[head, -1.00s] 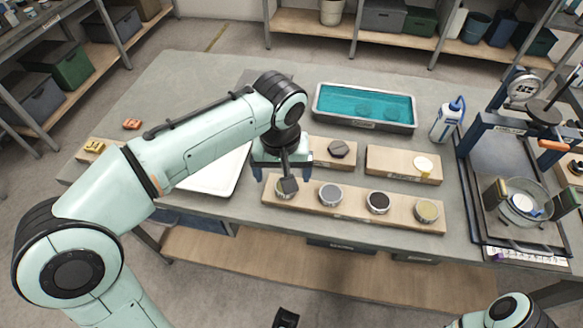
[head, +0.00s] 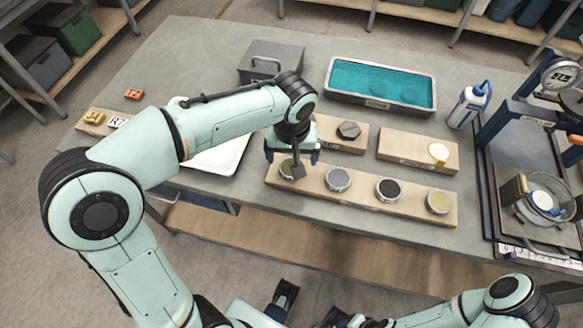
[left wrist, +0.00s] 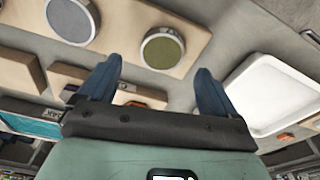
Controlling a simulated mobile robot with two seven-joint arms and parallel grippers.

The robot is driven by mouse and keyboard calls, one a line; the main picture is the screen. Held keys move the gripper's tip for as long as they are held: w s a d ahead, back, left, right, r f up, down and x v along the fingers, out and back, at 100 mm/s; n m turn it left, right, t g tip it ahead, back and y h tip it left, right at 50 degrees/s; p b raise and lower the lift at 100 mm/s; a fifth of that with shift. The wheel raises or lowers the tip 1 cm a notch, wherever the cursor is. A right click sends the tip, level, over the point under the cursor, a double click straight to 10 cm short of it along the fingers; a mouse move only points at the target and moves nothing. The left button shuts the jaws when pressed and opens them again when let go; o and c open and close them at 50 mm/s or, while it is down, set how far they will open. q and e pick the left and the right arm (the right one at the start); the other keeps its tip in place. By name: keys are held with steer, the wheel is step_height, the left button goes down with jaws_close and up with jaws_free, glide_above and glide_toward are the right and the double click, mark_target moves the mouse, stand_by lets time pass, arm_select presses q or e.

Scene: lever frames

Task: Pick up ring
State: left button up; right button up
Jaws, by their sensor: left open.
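Several metal rings with different fillings stand in a row on a long wooden board; a grey-filled ring (head: 338,180) and a dark-filled ring (head: 388,189) are in the middle, a tan-filled ring (head: 439,202) at the right end. An olive-filled ring (head: 287,168) at the left end is partly hidden by my left gripper (head: 292,160). The left wrist view shows the olive-filled ring (left wrist: 162,51) just beyond the two spread fingers of the left gripper (left wrist: 158,66). Nothing is between the fingers.
A white tray (head: 226,158) lies left of the rings. Behind are a board with a dark piece (head: 349,130), a board with a pale disc (head: 438,152), a teal water basin (head: 381,87) and a grey box (head: 270,62). A wash bottle (head: 469,105) and a press frame stand at right.

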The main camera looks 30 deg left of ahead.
arm_select(q)
step_height(320, 180, down, 4)
steer(key=shift+a+f+b, duration=0.15)
steer(key=shift+f+b, duration=0.05)
steer(key=shift+b, duration=0.1)
steer(key=c, duration=1.2)
steer(key=shift+c, duration=0.3)
steer(key=shift+r, duration=0.2)
